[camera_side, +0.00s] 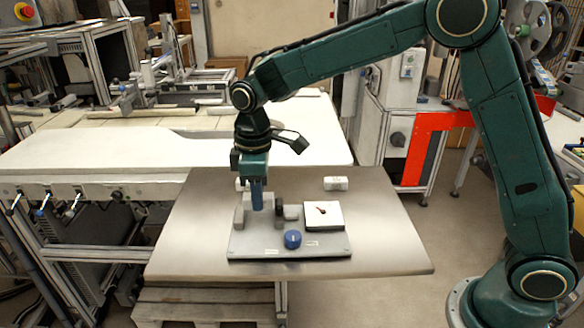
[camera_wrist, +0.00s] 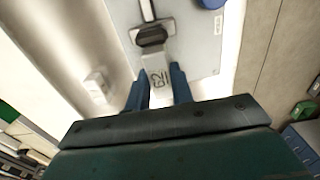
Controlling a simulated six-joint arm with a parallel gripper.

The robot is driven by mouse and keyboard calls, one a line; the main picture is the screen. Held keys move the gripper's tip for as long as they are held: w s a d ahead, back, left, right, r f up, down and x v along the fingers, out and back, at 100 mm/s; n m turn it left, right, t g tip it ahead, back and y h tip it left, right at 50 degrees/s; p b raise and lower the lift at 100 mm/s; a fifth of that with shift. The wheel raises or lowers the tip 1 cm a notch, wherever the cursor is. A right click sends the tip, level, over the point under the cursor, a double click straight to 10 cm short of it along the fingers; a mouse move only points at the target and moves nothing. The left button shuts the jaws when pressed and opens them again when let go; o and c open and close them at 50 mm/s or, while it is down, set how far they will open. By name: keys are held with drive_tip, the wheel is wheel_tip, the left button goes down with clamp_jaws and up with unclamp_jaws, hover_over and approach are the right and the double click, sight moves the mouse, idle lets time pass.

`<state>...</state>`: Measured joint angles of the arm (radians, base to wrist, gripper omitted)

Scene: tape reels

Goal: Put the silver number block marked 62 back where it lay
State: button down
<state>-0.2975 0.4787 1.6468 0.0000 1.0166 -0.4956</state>
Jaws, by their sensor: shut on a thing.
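The silver number block (camera_wrist: 159,82) shows in the wrist view, its marking reading like 62, turned round in the picture. It sits between the two blue fingers of my gripper (camera_wrist: 162,72), which is shut on it. In the side view my gripper (camera_side: 257,197) points straight down over the left part of a grey base plate (camera_side: 290,247). There I cannot clearly tell the block from the grey parts around the fingers. Whether its underside touches the plate is hidden.
On the plate stand a blue round knob (camera_side: 292,239), a white square pad (camera_side: 324,215) with a dark mark, and a black upright part (camera_side: 279,208). A small white block (camera_side: 336,183) lies behind on the table. The table (camera_side: 385,245) is clear at right.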

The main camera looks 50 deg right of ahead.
drive_tip(key=shift+r, duration=1.1)
drive_tip(key=shift+w+d+r, duration=0.3)
drive_tip(key=shift+d+r, duration=0.1)
drive_tip(key=w+d+r, duration=0.3)
drive_tip(key=d+r, duration=0.9)
drive_tip(key=d, duration=0.2)
hover_over(293, 189)
wheel_tip(293, 189, down, 16)
drive_tip(key=shift+r, duration=0.2)
drive_tip(key=shift+s, duration=0.1)
drive_tip(key=shift+f, duration=2.1)
